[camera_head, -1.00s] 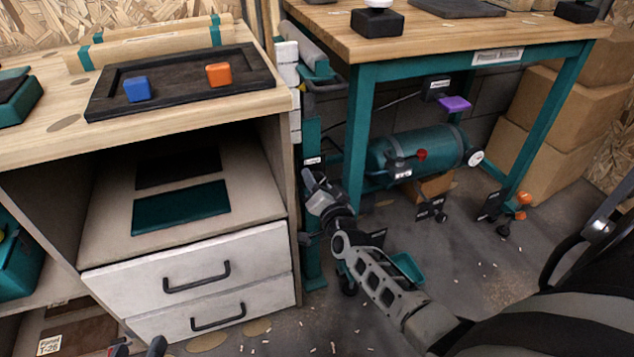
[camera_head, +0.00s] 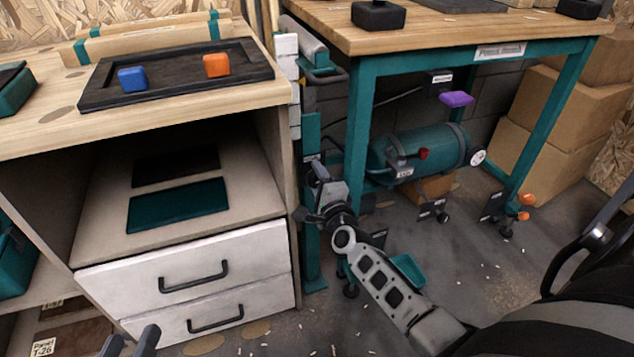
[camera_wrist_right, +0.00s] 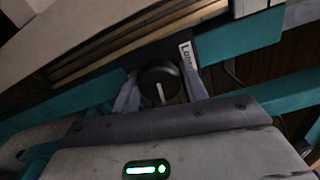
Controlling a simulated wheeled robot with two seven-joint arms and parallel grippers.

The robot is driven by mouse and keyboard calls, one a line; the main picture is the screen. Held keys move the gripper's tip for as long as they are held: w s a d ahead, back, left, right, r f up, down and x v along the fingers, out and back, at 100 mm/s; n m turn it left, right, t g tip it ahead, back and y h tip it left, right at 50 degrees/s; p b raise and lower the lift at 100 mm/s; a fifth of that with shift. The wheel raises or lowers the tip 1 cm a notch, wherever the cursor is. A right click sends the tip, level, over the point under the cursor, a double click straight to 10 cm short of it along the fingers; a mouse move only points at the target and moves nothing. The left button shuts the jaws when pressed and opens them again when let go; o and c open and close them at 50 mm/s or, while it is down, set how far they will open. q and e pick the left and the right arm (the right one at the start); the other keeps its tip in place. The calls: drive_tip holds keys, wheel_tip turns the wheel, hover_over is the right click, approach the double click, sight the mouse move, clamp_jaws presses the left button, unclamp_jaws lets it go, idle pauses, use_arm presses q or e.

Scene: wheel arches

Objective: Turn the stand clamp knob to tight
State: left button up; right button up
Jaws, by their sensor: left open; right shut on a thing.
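The stand clamp knob (camera_wrist_right: 158,84) is a round dark knob with a pale pointer line, seen in the right wrist view. The line points down and slightly right there. My right gripper (camera_wrist_right: 160,92) is shut on the knob, one finger on each side. In the head view my right gripper (camera_head: 322,185) is at the teal stand (camera_head: 312,250) beside the drawer cabinet, and it hides the knob. A label next to the knob is only partly readable. My left gripper (camera_head: 130,345) is open and empty at the bottom edge of the head view.
The white drawer cabinet (camera_head: 200,277) stands close to the left of the stand. A teal-legged bench (camera_head: 359,120) is to the right, with a teal tank (camera_head: 415,152) under it. A black tray (camera_head: 180,92) holds a blue and an orange block.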

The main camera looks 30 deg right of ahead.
drive_tip(key=m+b, duration=0.1)
drive_tip(key=m, duration=0.3)
drive_tip(key=shift+f+m, duration=0.15)
drive_tip(key=shift+m, duration=0.15)
drive_tip(key=shift+m+b, duration=0.45)
drive_tip(key=shift+m, duration=0.45)
drive_tip(key=shift+m+b, duration=0.3)
drive_tip(key=shift+m, duration=0.8)
use_arm(q)
drive_tip(key=shift+w+d+r+n+t+h, duration=0.1)
drive_tip(key=shift+d+r+n+t+h, duration=0.3)
drive_tip(key=shift+r+n+h, duration=0.15)
use_arm(e)
drive_tip(key=shift+m, duration=0.3)
use_arm(q)
drive_tip(key=shift+r, duration=0.15)
use_arm(e)
drive_tip(key=o, duration=0.9)
drive_tip(key=shift+o, duration=0.2)
